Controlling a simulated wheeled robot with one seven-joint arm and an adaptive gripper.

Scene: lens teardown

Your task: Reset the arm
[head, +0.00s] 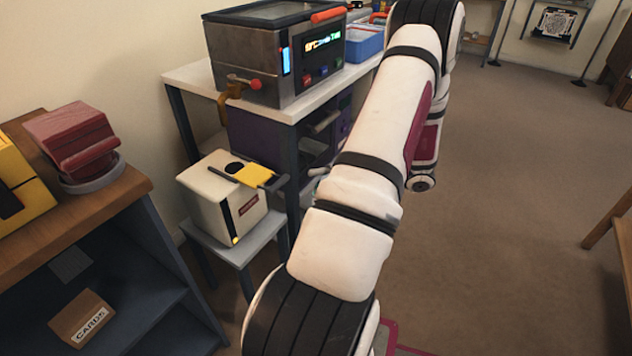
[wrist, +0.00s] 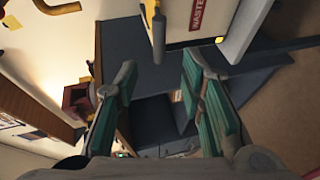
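My gripper shows in the wrist view (wrist: 158,78) with its two green-padded fingers spread apart and nothing between them. In the head view my white and black arm (head: 360,190) runs from the bottom centre up to the top and bends there. The gripper is mostly hidden behind the arm in that view. In the wrist view a cream box (wrist: 225,25) with a red label stands beyond the fingertips, with a yellow-ended bar (wrist: 156,30) in front of it.
The cream box (head: 212,200) sits on a small grey stool (head: 245,247). Behind it, a metal machine (head: 270,60) and a blue bin (head: 363,43) stand on a white table (head: 190,76). A wooden-topped shelf (head: 130,190) is at left. Brown floor (head: 500,200) is open at right.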

